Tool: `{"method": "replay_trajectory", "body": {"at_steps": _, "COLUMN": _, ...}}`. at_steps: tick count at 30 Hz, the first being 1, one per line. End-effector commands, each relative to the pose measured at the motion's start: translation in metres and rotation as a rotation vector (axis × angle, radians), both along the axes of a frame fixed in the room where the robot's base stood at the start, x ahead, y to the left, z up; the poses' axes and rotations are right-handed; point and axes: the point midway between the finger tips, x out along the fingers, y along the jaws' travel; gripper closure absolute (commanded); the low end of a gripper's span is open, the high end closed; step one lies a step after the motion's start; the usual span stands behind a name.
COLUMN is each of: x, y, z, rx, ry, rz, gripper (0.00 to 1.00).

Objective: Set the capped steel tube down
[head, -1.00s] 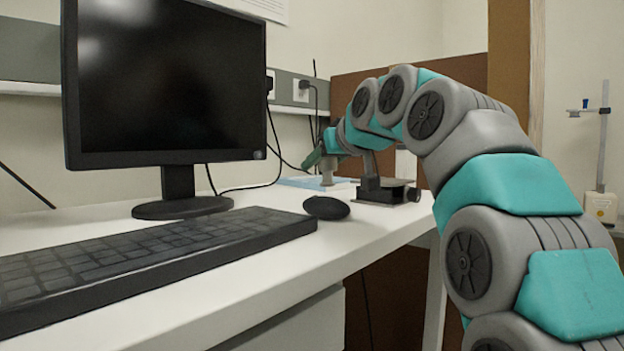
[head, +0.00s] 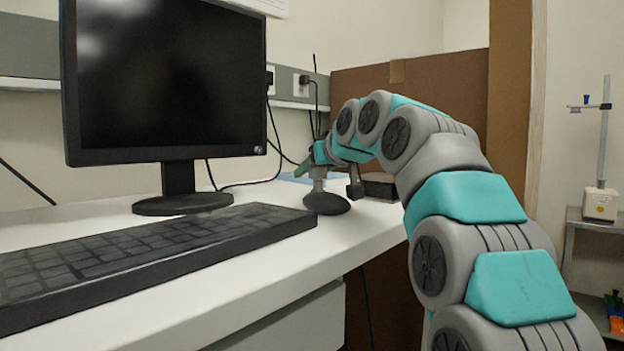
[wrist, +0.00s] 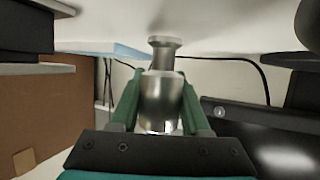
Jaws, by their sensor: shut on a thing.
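My gripper (wrist: 157,105) is shut on the capped steel tube (wrist: 161,92), with a green finger on each side of it. The tube is shiny and silver, with a narrower neck and flared end pointing toward the white desk (wrist: 225,30). In the head view, my gripper (head: 319,156) is small and partly hidden by my arm. The tube (head: 318,180) hangs below it, roughly upright, behind the mouse. I cannot tell whether its lower end touches the desk (head: 290,245).
A black mouse (head: 326,203) sits close in front of the tube. A monitor (head: 165,80) and keyboard (head: 140,255) stand to the left. A dark metal device (head: 380,186) is to the right, and a light blue pad (head: 296,178) lies behind. A cable runs along the back.

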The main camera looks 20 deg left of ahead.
Motion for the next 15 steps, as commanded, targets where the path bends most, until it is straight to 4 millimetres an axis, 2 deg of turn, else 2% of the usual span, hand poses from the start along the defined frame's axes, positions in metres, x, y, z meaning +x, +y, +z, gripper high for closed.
{"method": "replay_trajectory", "body": {"at_steps": 3, "x": -0.0013, "y": -0.0001, "z": -0.0084, "rx": 0.001, "ry": 0.001, "rz": 0.001, "gripper": 1.00}}
{"method": "replay_trajectory", "body": {"at_steps": 15, "x": -0.0004, "y": -0.0004, "z": -0.0125, "rx": 0.001, "ry": -0.001, "rz": 0.000, "gripper": 1.00}}
